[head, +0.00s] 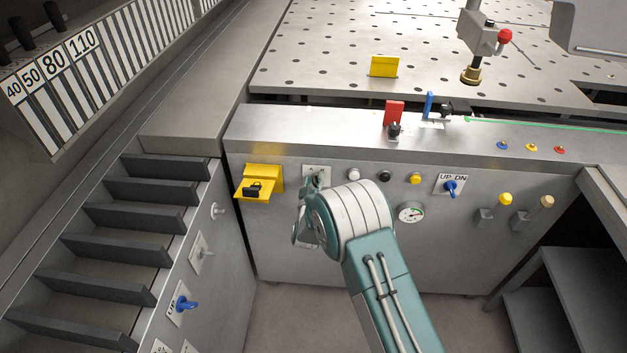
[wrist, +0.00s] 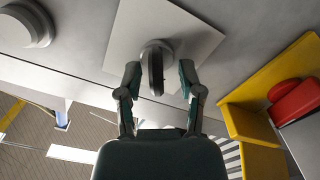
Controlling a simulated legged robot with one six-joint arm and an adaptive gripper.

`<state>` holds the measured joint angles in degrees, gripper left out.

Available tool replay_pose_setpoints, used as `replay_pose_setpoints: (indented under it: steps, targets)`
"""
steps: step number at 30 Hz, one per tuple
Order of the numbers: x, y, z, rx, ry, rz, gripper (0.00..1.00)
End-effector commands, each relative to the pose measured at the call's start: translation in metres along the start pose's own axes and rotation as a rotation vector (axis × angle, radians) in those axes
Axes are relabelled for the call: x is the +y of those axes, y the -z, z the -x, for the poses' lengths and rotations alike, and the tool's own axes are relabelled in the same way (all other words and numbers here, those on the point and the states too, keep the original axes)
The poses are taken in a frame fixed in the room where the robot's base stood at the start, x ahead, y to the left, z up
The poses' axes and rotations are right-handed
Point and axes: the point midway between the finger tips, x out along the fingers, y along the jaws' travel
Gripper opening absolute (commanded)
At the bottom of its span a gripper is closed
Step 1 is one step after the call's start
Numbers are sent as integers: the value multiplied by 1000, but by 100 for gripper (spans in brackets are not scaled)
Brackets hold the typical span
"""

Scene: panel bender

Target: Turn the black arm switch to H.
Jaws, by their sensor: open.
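The black arm switch (wrist: 153,68) is a dark narrow lever on a round base. It stands out from a pale square plate (wrist: 187,38) on the grey front panel. In the head view the plate (head: 314,170) shows just above my wrist, and the arm hides much of the switch. My gripper (wrist: 158,71) is open, with one finger on each side of the lever. A gap shows between each finger and the lever. I cannot read an H mark on the plate in either view.
Grey steps (head: 140,222) stand at the left.

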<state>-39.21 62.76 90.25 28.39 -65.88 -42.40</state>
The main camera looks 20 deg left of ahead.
Motion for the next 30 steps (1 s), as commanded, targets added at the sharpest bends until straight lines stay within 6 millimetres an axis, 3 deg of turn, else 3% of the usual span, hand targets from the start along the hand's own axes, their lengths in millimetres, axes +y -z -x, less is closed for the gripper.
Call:
replay_pose_setpoints:
  steps: [7,10,11,22,30]
  targets:
    - [0,0,-1,0,0,0,49]
    - [0,0,-1,0,1,0,4]
    - [0,0,-1,0,1,0,0]
    - [-1,0,-1,0,3,-34,0]
    - [0,0,0,-1,4,-188,0]
